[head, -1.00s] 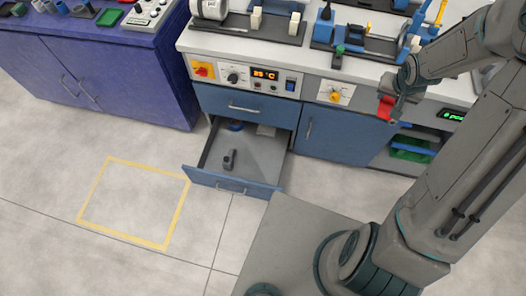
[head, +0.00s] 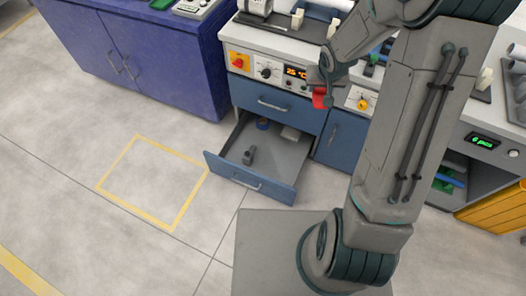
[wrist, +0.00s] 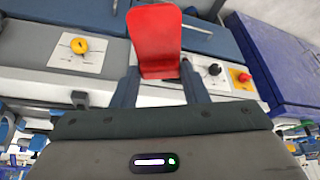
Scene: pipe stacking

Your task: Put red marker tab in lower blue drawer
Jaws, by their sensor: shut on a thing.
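My gripper (head: 326,92) is shut on the red marker tab (head: 319,98), in front of the workbench's control panel. In the wrist view the red tab (wrist: 156,42) stands between the two fingers (wrist: 161,88). The lower blue drawer (head: 250,178) is pulled open below and to the left of my gripper.
A blue cupboard door (head: 342,139) is shut right of the drawers. A purple cabinet (head: 150,62) stands at the left. A yellow floor outline (head: 118,203) lies left of the open drawer. Bare floor lies around it.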

